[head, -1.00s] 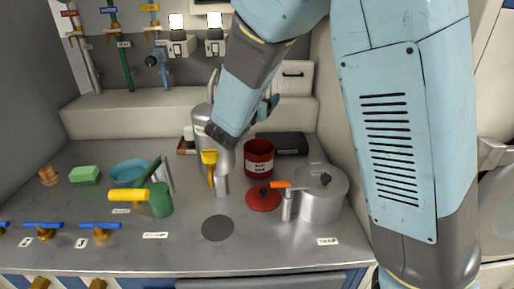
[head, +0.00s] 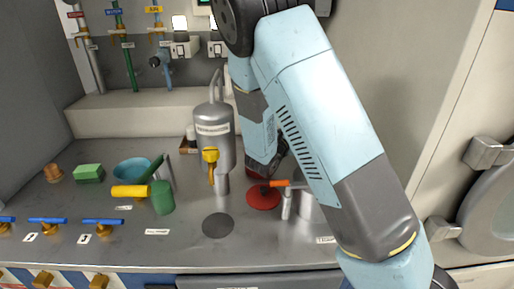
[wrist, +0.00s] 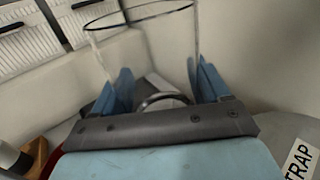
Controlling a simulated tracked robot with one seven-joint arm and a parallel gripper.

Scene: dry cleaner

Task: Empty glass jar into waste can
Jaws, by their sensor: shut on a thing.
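In the wrist view my gripper (wrist: 163,76) has its blue fingers on either side of a clear glass jar (wrist: 195,32). The jar's dark rim ring lies at the far end from the palm. I cannot make out what is in the jar. In the head view my arm covers the gripper and jar. The red waste can (head: 254,172) is almost wholly hidden behind my wrist; a red edge (wrist: 58,168) shows at lower left in the wrist view.
A tall silver vessel (head: 213,140) with a yellow-handled tap stands left of my wrist. A teal bowl (head: 132,170), green block (head: 89,173) and green cup (head: 162,198) stand left. The front middle bench is fairly clear.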

